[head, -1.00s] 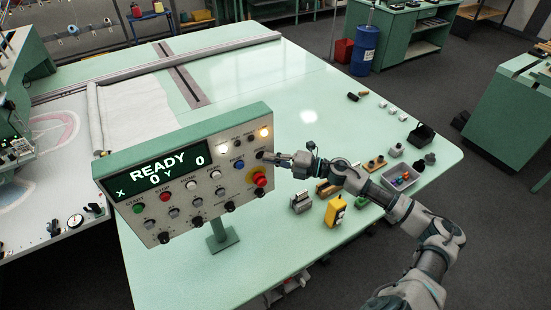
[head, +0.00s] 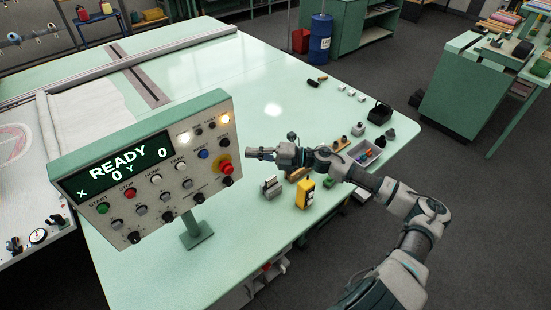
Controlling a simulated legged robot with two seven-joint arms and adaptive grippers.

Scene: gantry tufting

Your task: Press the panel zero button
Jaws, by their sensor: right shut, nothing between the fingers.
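The small labels are blurred, so I cannot tell which is the zero button. My right gripper (head: 250,153) is shut and empty, pointing left just off the panel's right edge, apparently clear of it. My left gripper is out of view.
Beneath and behind my right arm are a yellow device (head: 304,193), a grey block (head: 271,188) and a tray (head: 372,152) of small coloured parts. A black box (head: 379,113) stands farther back. The table's middle beyond the panel is clear.

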